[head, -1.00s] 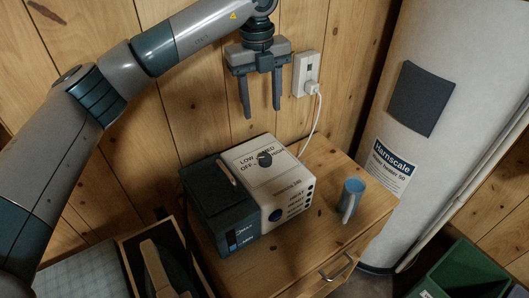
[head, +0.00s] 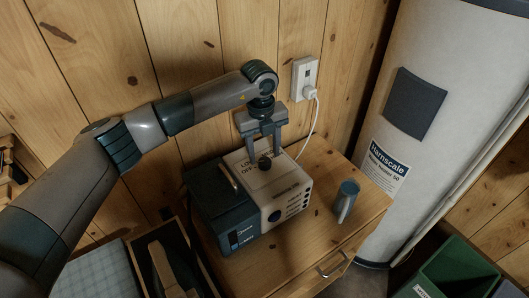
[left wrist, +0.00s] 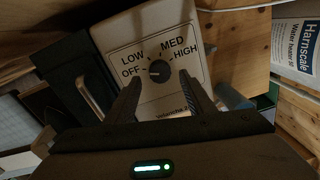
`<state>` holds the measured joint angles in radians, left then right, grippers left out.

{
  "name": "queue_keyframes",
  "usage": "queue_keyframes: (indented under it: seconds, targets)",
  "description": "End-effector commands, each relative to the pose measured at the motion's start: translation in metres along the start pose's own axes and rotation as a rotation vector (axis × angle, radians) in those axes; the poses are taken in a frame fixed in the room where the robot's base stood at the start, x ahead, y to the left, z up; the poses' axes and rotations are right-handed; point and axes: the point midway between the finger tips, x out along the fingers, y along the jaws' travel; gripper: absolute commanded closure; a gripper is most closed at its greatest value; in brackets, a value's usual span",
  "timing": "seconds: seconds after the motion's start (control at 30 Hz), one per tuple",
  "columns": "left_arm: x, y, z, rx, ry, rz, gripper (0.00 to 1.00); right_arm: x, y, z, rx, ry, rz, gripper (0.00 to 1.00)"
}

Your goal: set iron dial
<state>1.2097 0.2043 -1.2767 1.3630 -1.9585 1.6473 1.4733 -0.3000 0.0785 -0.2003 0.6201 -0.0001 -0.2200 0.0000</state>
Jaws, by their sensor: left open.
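The iron unit (head: 290,205) is a white and dark box on a small wooden cabinet. Its round black dial (left wrist: 160,70) sits on the top panel, with OFF, LOW, MED and HIGH printed around it. A small pale mark on the dial seems to face left, towards OFF. My left gripper (head: 265,156) points down just above the panel, open. In the left wrist view its two fingers (left wrist: 160,80) lie to either side of the dial and hold nothing. I cannot tell whether they touch it. In the head view the dial (head: 265,163) shows between the fingertips. My right gripper is not in view.
A plug with a white cord sits in the wall outlet (head: 304,78) behind. A white water heater (head: 420,120) stands at the right. A green crate (head: 455,268) is at lower right.

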Motion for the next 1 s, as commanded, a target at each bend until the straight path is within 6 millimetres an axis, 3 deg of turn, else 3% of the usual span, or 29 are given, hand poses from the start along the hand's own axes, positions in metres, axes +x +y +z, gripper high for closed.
queue_keyframes:
  seconds: [0.3,0.6,0.63,0.8,1.0]
  targets:
    - [0.027,0.0,0.0,-0.001,0.0,-0.001,0.51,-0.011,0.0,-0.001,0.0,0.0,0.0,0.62]
    - [0.029,0.0,0.0,0.0,-0.001,-0.001,0.51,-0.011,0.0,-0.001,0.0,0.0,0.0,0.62]
    - [0.029,0.0,0.0,0.0,-0.001,-0.001,0.53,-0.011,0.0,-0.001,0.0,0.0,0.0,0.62]
    - [0.029,0.0,0.0,0.0,-0.001,-0.001,0.92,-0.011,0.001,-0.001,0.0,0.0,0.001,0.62]
    - [0.029,0.0,0.0,0.003,0.0,-0.002,0.92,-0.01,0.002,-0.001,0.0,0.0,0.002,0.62]
